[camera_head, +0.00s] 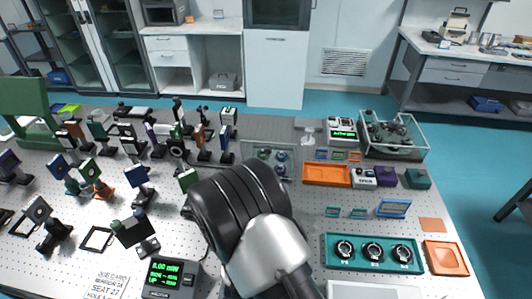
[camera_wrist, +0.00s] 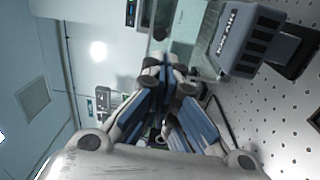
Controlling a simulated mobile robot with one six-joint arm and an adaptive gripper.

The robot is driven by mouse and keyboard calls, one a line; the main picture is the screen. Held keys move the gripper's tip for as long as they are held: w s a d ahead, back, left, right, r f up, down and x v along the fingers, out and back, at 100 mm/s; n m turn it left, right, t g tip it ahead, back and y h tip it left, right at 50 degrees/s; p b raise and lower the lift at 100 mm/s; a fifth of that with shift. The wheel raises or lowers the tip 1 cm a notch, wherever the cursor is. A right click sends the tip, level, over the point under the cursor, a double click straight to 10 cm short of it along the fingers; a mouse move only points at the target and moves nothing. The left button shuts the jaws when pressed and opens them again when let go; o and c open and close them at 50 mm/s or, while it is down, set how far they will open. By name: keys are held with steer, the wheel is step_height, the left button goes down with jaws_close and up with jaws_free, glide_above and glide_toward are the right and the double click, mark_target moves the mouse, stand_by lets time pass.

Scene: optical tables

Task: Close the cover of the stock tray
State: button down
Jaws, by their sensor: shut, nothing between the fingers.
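My gripper (camera_wrist: 166,72) shows in the wrist view with its fingertips together and nothing between them. In the head view it is hidden behind my arm. A clear, see-through tray or panel (camera_head: 257,148) with small round parts stands just beyond my arm in the head view; it may be the stock tray with its cover raised, but I cannot tell for sure. In the wrist view a pale green clear panel (camera_wrist: 205,62) lies just beyond the fingertips. I cannot tell whether they touch it.
A grey meter (camera_wrist: 248,38) is right of the fingertips in the wrist view. Many mounted optics crowd the table's left. An orange tray (camera_head: 326,174), a glass-walled box (camera_head: 424,151) and a teal tray (camera_head: 374,265) stand right of my arm. Bare perforated table (camera_head: 300,215) lies between.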

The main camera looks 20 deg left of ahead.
steer(key=b+x, duration=0.2)
steer(key=x, duration=1.1)
steer(key=shift+w+a+r+n, duration=0.15)
steer(key=shift+w+a+n, duration=0.05)
steer(key=shift+n, duration=0.1)
